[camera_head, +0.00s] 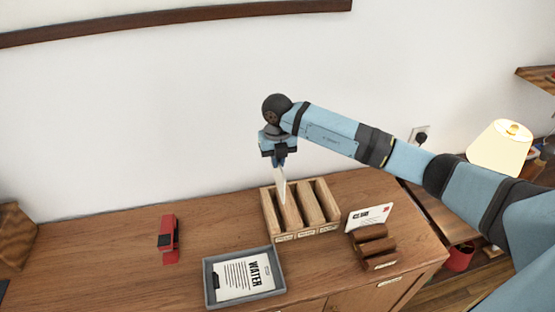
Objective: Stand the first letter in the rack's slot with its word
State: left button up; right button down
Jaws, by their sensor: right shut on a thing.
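My right gripper (279,162) points down above the wooden rack and is shut on a white letter (281,186). The letter hangs nearly edge-on, slightly tilted, so its print cannot be read. Its lower end overlaps the left part of the rack (334,228); I cannot tell whether it is inside a slot. The rack has several upright dividers and small labels along its front, too small to read. A letter headed WATER (246,277) lies face up in a grey tray (208,285) in front of the rack. My left gripper is not in view.
A red object (169,240), perhaps a stapler, stands on the wooden top (110,262) left of the rack. A small brown wooden stand (375,246) with a white envelope (368,216) is to the right. The wall is behind; the left of the top is mostly clear.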

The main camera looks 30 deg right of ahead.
aim_at(277, 185)
notch_tip(277, 185, down, 8)
jog(key=b, duration=0.4)
jog(key=shift+r, duration=0.15)
jog(key=shift+f+b, duration=0.5)
jog(key=shift+f, duration=0.2)
jog(key=shift+f+b, duration=0.7)
jog(key=shift+f, duration=0.05)
jog(key=shift+f, duration=0.25)
jog(key=shift+f+b, duration=0.65)
jog(key=shift+f, duration=0.1)
jog(key=shift+f, duration=0.2)
dwell(0.4)
